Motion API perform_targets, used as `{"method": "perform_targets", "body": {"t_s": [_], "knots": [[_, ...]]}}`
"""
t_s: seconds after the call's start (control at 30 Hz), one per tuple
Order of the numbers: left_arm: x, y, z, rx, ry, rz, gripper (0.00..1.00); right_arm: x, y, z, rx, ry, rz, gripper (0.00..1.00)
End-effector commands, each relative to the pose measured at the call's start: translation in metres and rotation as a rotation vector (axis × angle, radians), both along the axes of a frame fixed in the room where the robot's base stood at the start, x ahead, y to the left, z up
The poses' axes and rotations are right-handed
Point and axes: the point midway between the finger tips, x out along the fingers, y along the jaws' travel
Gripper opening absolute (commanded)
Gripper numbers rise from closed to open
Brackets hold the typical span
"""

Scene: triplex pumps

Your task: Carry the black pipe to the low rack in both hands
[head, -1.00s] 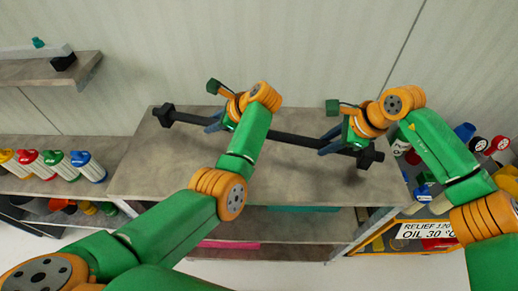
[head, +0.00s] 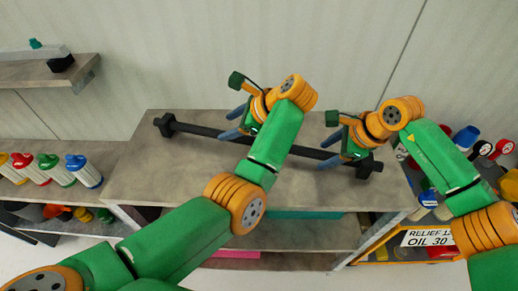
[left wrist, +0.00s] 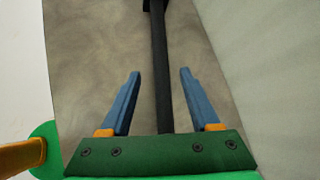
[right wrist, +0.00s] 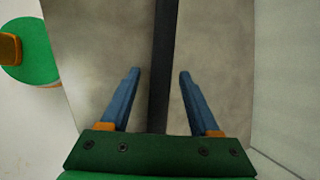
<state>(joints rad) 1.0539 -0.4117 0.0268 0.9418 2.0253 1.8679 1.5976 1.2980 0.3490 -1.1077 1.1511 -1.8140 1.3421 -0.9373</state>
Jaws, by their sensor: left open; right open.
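The black pipe (head: 200,130), with a thick block at each end, lies across the grey top of a shelf unit (head: 140,180). My left gripper (head: 226,125) is open at the pipe, left of its middle. In the left wrist view the pipe (left wrist: 158,50) runs between the open fingers (left wrist: 160,72), apart from both. My right gripper (head: 321,153) is open at the pipe near its right end. In the right wrist view the pipe (right wrist: 163,45) also runs between the fingers (right wrist: 160,72) without visible contact. I cannot tell which unit is the low rack.
A lower shelf with colored-cap bottles (head: 85,170) stands on the left, and a wall shelf (head: 40,75) hangs above it. A yellow-framed rack with a labelled sign (head: 430,239) and several bottles stands at right. The wall is close behind the pipe.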

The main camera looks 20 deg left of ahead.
Motion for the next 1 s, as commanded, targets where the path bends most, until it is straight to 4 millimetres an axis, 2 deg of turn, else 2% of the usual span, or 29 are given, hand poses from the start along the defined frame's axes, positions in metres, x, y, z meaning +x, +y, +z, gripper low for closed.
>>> {"method": "perform_targets", "body": {"t_s": [0.1, 0.27, 0.37, 0.6, 0.7, 0.8, 1.0], "knots": [[-0.004, -0.016, 0.016, 0.002, -0.002, -0.002, 0.62, 0.000, 0.000, 0.000, 0.000, 0.000, 0.000, 0.62], [-0.007, -0.025, 0.025, 0.001, 0.001, 0.001, 0.62, -0.001, -0.002, 0.005, 0.001, -0.001, 0.000, 0.62], [-0.007, -0.026, 0.025, 0.000, 0.001, 0.001, 0.62, -0.006, -0.011, 0.024, -0.001, -0.004, 0.000, 0.62], [-0.007, -0.026, 0.024, 0.000, 0.001, 0.001, 0.62, -0.021, -0.037, 0.084, 0.000, -0.006, -0.001, 0.62], [-0.007, -0.026, 0.024, 0.000, 0.001, 0.001, 0.62, -0.026, -0.044, 0.098, 0.000, -0.003, -0.001, 0.62], [-0.007, -0.026, 0.024, 0.000, 0.001, 0.001, 0.62, -0.028, -0.047, 0.106, 0.000, -0.002, -0.001, 0.62], [-0.007, -0.025, 0.024, 0.000, 0.001, 0.001, 0.62, -0.029, -0.047, 0.107, 0.001, 0.000, 0.000, 0.62]]}}
